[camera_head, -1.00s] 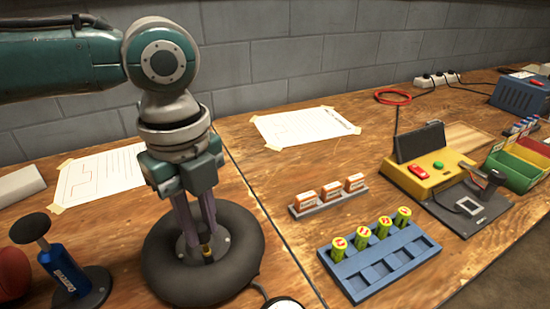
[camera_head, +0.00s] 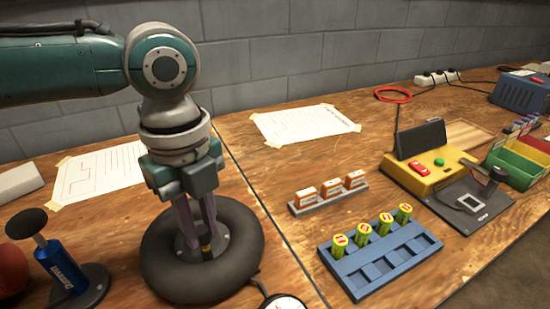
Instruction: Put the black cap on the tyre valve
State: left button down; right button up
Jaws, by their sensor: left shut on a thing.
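The black tyre (camera_head: 160,268) lies flat on the bench, with a grey hub plate (camera_head: 222,243) in its middle. The small brass tyre valve (camera_head: 206,250) stands on the hub plate, just at the fingertips. My left gripper (camera_head: 204,238) points straight down over the hub and is shut on a small dark thing, which looks like the black cap. The fingers mostly hide the cap. I cannot tell whether the cap touches the valve or sits on it. My right gripper is not in view.
A blue hand pump (camera_head: 62,268) stands left of the tyre. A round gauge (camera_head: 285,302) lies at its front right. A blue battery tray (camera_head: 375,275), a row of small orange boxes (camera_head: 330,189) and a yellow charger (camera_head: 425,178) are to the right.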

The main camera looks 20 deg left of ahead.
aim_at(200, 230)
pick_arm(q)
jog(key=shift+f+b, duration=0.45)
jog(key=shift+f, duration=0.35)
jog(key=c, duration=0.7)
grip_release()
jog(key=shift+r, duration=0.1)
notch_tip(200, 230, up, 10)
jog(key=shift+f+p, duration=0.1)
jog(key=shift+p, duration=1.1)
